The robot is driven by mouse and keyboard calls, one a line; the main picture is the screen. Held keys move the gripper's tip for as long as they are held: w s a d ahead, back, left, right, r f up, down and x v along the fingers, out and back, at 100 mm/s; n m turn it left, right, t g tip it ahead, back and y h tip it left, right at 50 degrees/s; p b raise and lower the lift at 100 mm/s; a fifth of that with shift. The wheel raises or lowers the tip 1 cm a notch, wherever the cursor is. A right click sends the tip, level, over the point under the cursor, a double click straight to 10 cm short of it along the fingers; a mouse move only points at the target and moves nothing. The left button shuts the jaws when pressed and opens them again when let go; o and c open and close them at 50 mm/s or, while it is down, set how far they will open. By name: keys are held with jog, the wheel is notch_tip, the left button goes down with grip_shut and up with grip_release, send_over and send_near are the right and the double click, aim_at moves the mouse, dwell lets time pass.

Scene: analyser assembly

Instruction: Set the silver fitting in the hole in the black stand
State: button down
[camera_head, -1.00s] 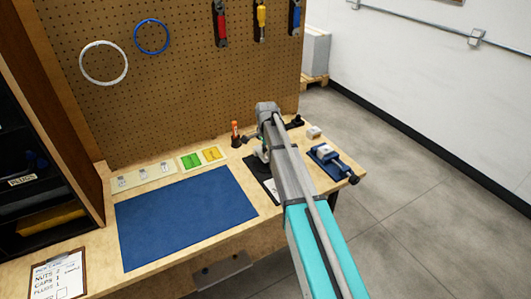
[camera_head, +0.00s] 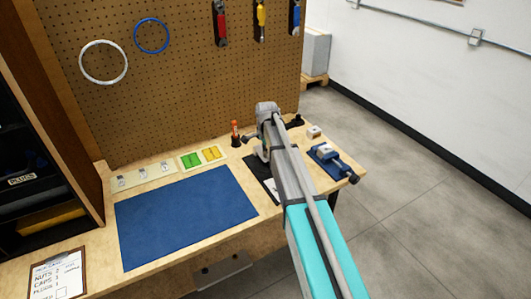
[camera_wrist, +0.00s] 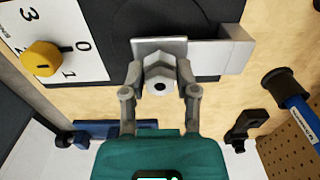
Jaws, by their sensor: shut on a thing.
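In the wrist view, the silver hexagonal fitting (camera_wrist: 158,72) sits between the two fingers of my gripper (camera_wrist: 158,78), which is shut on it. A dark round hole shows in its near face. Behind the fitting is a flat silver plate (camera_wrist: 147,45), with a grey bar and block (camera_wrist: 238,48) to its right. A black piece (camera_wrist: 205,10), which looks like the black stand, lies beyond these at the top. Its hole is not visible. In the head view my arm hides the fitting and the fingers; a dark part shows left of my wrist.
A white dial sheet with a yellow knob (camera_wrist: 40,58) lies left in the wrist view. A blue vise (camera_head: 328,158) stands at the bench's right end. The blue mat (camera_head: 185,215) is clear.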

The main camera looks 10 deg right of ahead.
dwell(0.4)
jog(key=shift+c, duration=1.4)
grip_release()
jog(key=shift+o, duration=1.4)
jog(key=shift+r, duration=0.15)
jog(key=shift+r+p, duration=3.35)
jog(key=shift+p, duration=0.2)
jog(key=s+n, duration=1.4)
jog(key=s, duration=1.5)
jog(key=shift+a+r+p, duration=0.15)
jog(key=shift+r+p, duration=0.15)
jog(key=shift+r, duration=0.05)
